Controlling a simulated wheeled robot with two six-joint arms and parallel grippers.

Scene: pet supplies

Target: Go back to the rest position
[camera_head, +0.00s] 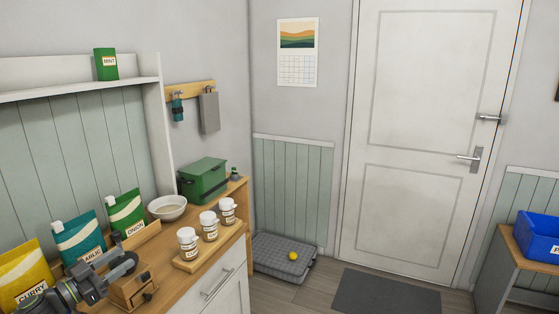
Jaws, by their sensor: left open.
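My left gripper (124,252) is at the lower left, above the wooden counter, with its arm coming in from the bottom left corner. Its jaws are open and I see nothing held between them. It is in front of the green ONION pouch (126,212) and the teal pouch (78,238), and close above a small wooden drawer box (138,290). I cannot tell whether it touches the box. My right gripper is not in view.
The counter (232,195) holds a yellow CURRY pouch (26,270), a white bowl (167,208), a green bin (203,180) and three white jars (210,226) on a board. A blue crate (540,238) stands right.

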